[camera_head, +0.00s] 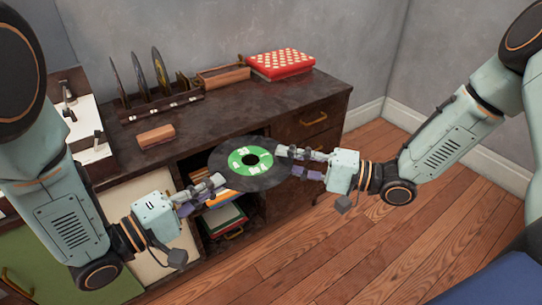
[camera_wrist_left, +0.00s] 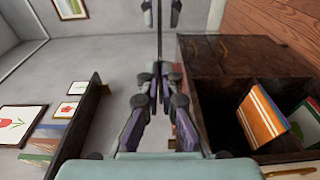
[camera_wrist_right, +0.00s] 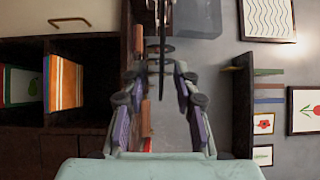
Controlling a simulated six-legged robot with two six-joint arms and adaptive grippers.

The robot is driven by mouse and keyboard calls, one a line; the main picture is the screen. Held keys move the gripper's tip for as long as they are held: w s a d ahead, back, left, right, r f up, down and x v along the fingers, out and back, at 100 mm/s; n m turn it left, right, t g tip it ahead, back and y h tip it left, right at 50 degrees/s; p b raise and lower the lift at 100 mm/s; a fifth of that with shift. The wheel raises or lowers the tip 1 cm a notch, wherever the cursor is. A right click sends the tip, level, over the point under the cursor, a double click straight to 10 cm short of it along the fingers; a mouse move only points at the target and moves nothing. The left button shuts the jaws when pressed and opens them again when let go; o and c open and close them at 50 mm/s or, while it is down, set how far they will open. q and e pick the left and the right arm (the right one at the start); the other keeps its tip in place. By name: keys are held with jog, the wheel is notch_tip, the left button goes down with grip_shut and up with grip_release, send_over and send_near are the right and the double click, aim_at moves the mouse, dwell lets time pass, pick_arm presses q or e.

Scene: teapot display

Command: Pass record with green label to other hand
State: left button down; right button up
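The black record with a green label (camera_head: 233,173) is held out in front of the cabinet, label up in the head view. My left gripper (camera_head: 215,188) is closed on the record's left edge. In the left wrist view its fingers (camera_wrist_left: 160,88) pinch the record, which shows edge-on as a thin line (camera_wrist_left: 160,42). My right gripper (camera_head: 290,162) is at the record's opposite edge with its fingers spread.
The dark cabinet (camera_head: 215,125) stands behind, with a record rack (camera_head: 160,108), a brown block (camera_head: 156,136), a wooden box (camera_head: 223,76) and a red patterned box (camera_head: 281,64) on top. Its open shelf holds colourful sleeves (camera_head: 222,218). The wooden floor (camera_head: 330,250) at right is clear.

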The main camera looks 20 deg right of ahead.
aim_at(265, 156)
jog(key=shift+x, duration=2.05)
grip_shut()
pick_arm(q)
jog(key=c, duration=1.4)
grip_release()
jog(key=shift+c, duration=0.2)
